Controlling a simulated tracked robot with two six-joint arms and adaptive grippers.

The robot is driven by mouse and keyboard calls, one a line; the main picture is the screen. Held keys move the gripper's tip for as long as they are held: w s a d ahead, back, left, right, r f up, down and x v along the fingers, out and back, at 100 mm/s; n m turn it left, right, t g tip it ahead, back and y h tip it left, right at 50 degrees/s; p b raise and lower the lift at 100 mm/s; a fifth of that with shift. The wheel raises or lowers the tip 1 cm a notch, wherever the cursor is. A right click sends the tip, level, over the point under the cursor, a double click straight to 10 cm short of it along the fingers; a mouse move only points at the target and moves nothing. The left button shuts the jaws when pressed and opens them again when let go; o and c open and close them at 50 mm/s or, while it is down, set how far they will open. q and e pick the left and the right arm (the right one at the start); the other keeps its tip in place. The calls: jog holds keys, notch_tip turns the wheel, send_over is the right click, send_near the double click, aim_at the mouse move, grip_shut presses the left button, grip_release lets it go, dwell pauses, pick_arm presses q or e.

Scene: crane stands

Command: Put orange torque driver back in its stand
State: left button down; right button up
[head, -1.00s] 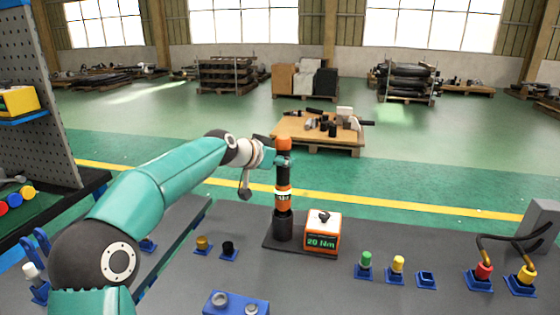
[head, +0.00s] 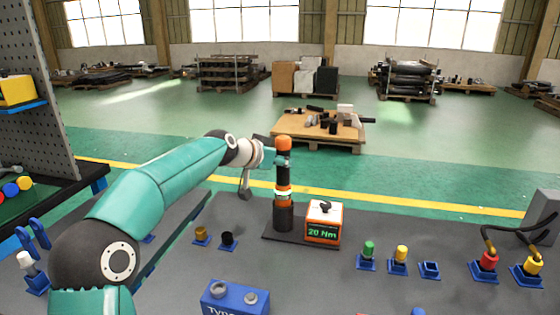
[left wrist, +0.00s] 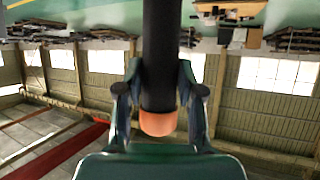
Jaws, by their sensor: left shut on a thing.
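The orange and black torque driver (head: 283,172) is upright, with an orange cap on top and a lit white band lower down. My left gripper (head: 277,159) is shut on its upper black part, just below the cap. In the left wrist view the driver's dark shaft (left wrist: 160,50) runs between the two fingers (left wrist: 160,85), with its orange cap beyond. The stand's black cup (head: 283,217) is directly below the driver on a dark base plate (head: 270,237). The driver's lower end meets or enters the cup; how deep is hidden. My right gripper is not in view.
An orange box reading 20 Nm (head: 323,223) stands just right of the cup. Blue holders with green (head: 368,250) and yellow (head: 401,254) pieces, and an empty one (head: 429,270), are farther right. A blue block (head: 235,298) is in front. A pegboard (head: 50,90) rises at left.

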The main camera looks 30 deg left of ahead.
pick_arm(q)
jog(key=shift+f+b, duration=0.65)
jog(key=shift+b, duration=0.05)
jog(key=c, duration=1.2)
grip_release()
jog(key=o, duration=0.5)
jog(key=shift+s, duration=0.1)
jog(key=shift+o, duration=0.3)
jog(key=shift+f, duration=0.35)
jog(key=shift+r, duration=0.1)
jog(key=b+v, duration=0.1)
jog(key=v, duration=0.4)
jog(key=shift+r+b, duration=0.1)
jog(key=shift+b, duration=0.2)
